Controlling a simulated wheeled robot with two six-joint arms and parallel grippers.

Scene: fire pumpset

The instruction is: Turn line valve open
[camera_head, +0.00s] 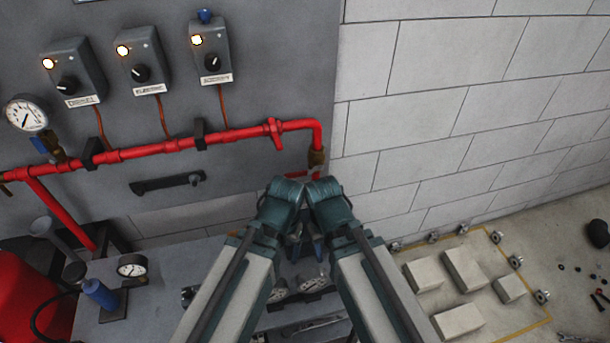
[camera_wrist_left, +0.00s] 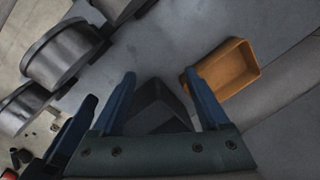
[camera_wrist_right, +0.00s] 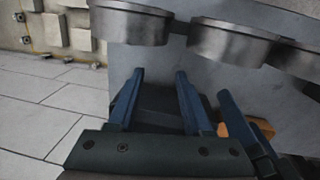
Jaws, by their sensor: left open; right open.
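Red pipe (camera_head: 165,147) runs along the grey panel in the head view. A brass fitting (camera_head: 317,157) sits where it bends down at the right. A brass valve with a blue handle (camera_head: 40,145) is below the gauge at the left. I cannot tell which is the line valve. My left gripper (camera_head: 297,240) is low, in front of the panel, mostly hidden by my arms. In the left wrist view it (camera_wrist_left: 160,95) is open and empty. My right gripper (camera_wrist_right: 156,88) is close beside it, open and empty in the right wrist view. Neither touches a valve.
Three switch boxes (camera_head: 140,60) hang above the pipe. A dark bar handle (camera_head: 168,183) is below it. An orange tray (camera_wrist_left: 228,68) and round metal parts (camera_wrist_left: 65,55) lie near the grippers. Pale blocks (camera_head: 463,268) stand at the right.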

